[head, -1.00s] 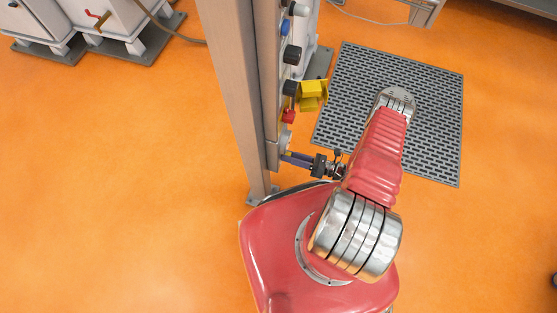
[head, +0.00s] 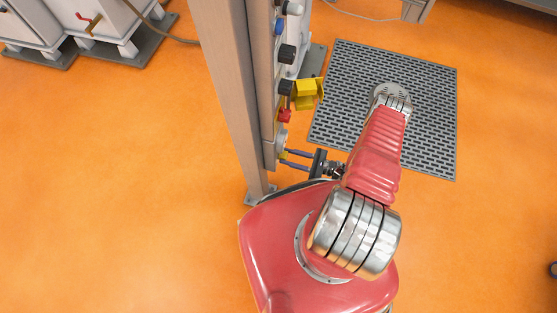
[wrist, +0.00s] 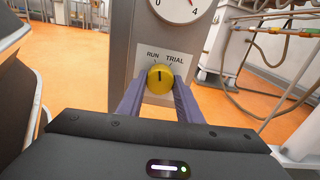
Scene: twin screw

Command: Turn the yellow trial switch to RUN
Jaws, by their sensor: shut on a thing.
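The yellow trial switch (wrist: 160,79) is a round knob on a grey panel in the wrist view. A white label plate (wrist: 163,58) above it reads RUN on the left and TRIAL on the right. The knob's dark pointer mark stands close to upright, between the two words; its exact setting is hard to tell. My gripper (wrist: 160,92) is shut on the knob, one blue-grey finger at each side. In the head view my gripper (head: 289,158) reaches left from the arm to the lower part of the post; the knob is mostly hidden there.
A dial gauge (wrist: 180,8) sits above the switch. A grey floor grating (head: 385,110) lies right of the post.

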